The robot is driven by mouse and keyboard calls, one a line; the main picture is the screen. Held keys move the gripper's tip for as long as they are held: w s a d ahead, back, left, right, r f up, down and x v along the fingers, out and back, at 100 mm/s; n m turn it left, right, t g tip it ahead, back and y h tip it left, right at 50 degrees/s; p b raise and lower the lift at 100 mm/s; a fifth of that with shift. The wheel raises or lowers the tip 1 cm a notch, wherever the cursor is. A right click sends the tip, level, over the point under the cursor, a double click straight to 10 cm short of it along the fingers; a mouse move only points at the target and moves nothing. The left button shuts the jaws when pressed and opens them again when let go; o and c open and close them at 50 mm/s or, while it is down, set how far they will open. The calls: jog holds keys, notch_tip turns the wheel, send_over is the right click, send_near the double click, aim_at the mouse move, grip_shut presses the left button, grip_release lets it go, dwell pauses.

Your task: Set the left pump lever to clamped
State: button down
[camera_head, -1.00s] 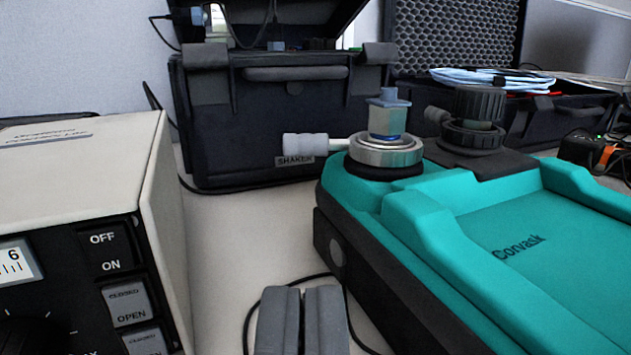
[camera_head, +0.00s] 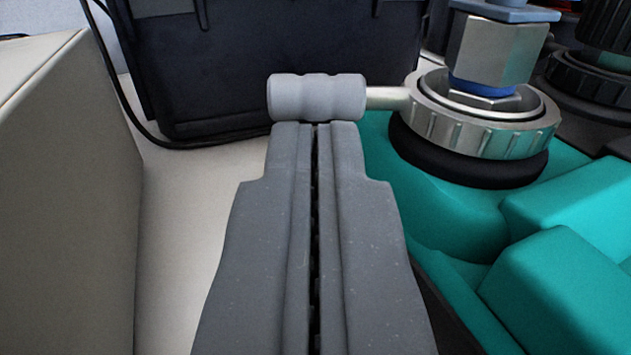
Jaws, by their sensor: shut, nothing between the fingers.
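The left pump lever has a light grey ribbed handle (camera_head: 316,98) on a short metal rod, which points left from a knurled metal ring (camera_head: 483,118) on the teal Corvask case (camera_head: 450,215). A metal hex fitting (camera_head: 497,48) with a blue band stands in the ring. My gripper (camera_head: 317,126) is shut and empty. Its fingertips are right at the near side of the handle, overlapping its lower edge in the picture. I cannot tell whether they touch it.
A dark case (camera_head: 270,70) stands behind the handle. A beige box (camera_head: 70,200) is at the left, with bare table (camera_head: 185,200) between it and my gripper. A black knob (camera_head: 600,75) sits at the right, and a black cable runs along the dark case.

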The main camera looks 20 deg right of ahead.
jog(key=shift+x, duration=0.95)
jog(key=shift+w+r+p, duration=0.1)
jog(key=shift+w+p, duration=0.05)
jog(key=shift+p, duration=0.25)
jog(key=shift+w+r+p, duration=0.2)
jog(key=shift+w+p, duration=0.2)
jog(key=shift+p, duration=0.55)
jog(key=shift+w+a+f+p, duration=0.1)
jog(key=shift+w+f+p, duration=0.25)
jog(key=shift+p, duration=0.35)
jog(key=p, duration=0.2)
send_near(291, 111)
jog(key=v, duration=0.5)
jog(key=shift+s+f, duration=0.1)
jog(key=shift+f, duration=0.05)
